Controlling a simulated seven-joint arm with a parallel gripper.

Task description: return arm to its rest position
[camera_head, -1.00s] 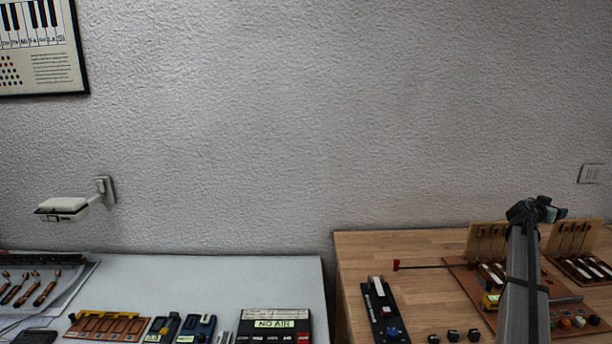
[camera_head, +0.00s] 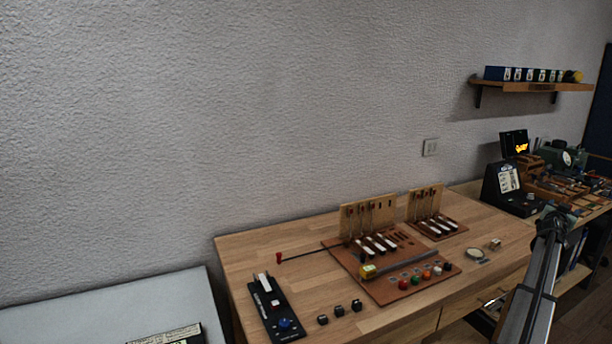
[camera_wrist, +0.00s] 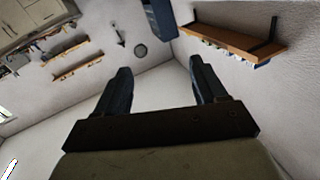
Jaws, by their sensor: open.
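My arm rises at the lower right of the head view, in front of the wooden bench (camera_head: 300,237). My gripper (camera_head: 552,212) is at its top, small and dark there. In the wrist view my gripper (camera_wrist: 160,82) has its two dark fingers wide apart, with nothing between them but wall and ceiling. The piano action board (camera_head: 385,290), with white keys and coloured buttons, lies on the bench to the left of my arm, apart from it.
A black device with a blue knob (camera_head: 284,324) and several black cubes (camera_head: 340,310) sit at the bench's front left. A second key board (camera_head: 437,228) stands behind. A cluttered bench with a black box (camera_head: 508,190) and a wall shelf (camera_head: 530,86) are at right. A white table (camera_head: 110,300) is at left.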

